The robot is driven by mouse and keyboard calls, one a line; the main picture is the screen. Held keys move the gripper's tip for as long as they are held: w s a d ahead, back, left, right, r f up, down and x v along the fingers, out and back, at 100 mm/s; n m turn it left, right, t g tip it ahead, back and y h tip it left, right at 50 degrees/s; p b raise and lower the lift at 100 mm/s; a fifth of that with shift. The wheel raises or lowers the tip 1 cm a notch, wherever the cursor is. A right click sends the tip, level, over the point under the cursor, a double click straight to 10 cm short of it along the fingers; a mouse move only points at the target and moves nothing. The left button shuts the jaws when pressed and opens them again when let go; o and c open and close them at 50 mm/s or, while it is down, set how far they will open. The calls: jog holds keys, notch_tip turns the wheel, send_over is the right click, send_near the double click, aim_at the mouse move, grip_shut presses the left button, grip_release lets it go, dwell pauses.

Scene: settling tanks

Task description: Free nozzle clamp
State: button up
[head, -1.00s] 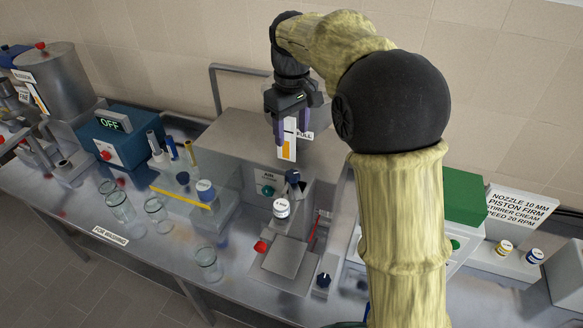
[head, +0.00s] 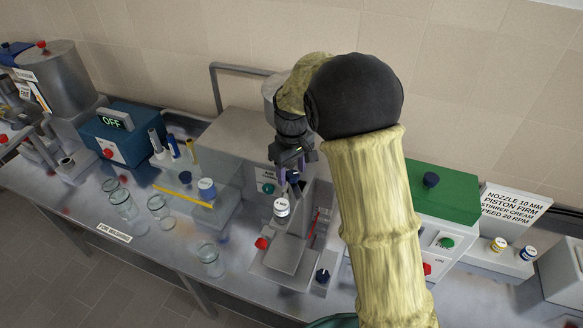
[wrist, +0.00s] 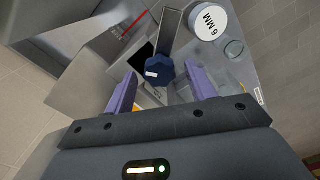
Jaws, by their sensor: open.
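A dark blue faceted knob with a small white label, which looks like the nozzle clamp (wrist: 160,70), shows in the wrist view. It lies ahead, between the tips of my two purple fingers. My gripper (wrist: 161,77) is open, with gaps to both sides of the knob; I cannot tell whether the tips reach past it. In the head view my gripper (head: 290,178) is low over the filling machine and mostly hides the knob. A white round nozzle marked 6 MM (wrist: 207,22) sits beyond the knob; it also shows in the head view (head: 281,208), below my gripper.
A red button (head: 262,243) and a dark knob (head: 322,276) flank the machine's front plate (head: 284,256). Glass jars (head: 209,262) stand to the left. A green-topped box (head: 445,195) stands right of my arm. A sign (head: 515,207) reads nozzle 10 mm.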

jog(key=c, duration=1)
jog(key=shift+o, duration=0.2)
jog(key=shift+n, duration=0.5)
jog(key=n, duration=0.4)
jog(key=shift+b, duration=0.3)
jog(key=n, duration=0.5)
jog(key=shift+a+r+p, duration=0.1)
jog(key=shift+p, duration=0.25)
jog(key=shift+n, duration=0.3)
jog(key=o, duration=1)
jog(key=shift+c, duration=0.2)
